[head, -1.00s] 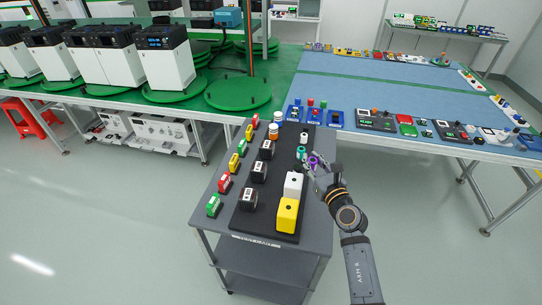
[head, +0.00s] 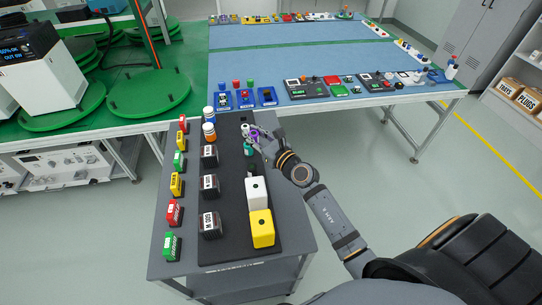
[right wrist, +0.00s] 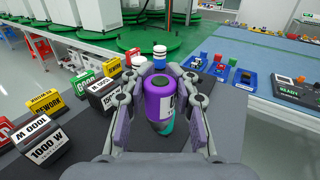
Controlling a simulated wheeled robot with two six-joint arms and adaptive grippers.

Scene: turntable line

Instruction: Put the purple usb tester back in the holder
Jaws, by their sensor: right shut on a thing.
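The purple usb tester (right wrist: 159,98) is a purple cylinder with a dark grey top and a pale label. It stands roughly upright between the fingers of my right gripper (right wrist: 160,106), which is shut on it. In the head view the purple tester (head: 254,133) and my right gripper (head: 257,142) are at the far right part of the black mat (head: 230,240). A teal piece (right wrist: 166,128) shows just below the tester; I cannot tell whether they touch. I cannot make out a separate holder. My left gripper is not in view.
The grey cart (head: 160,245) carries black labelled weights (head: 210,187), a white block (head: 257,192), a yellow block (head: 262,229) and a row of coloured blocks (head: 177,184). White-capped bottles (head: 209,131) stand near the gripper. A blue-topped table (head: 330,60) lies beyond.

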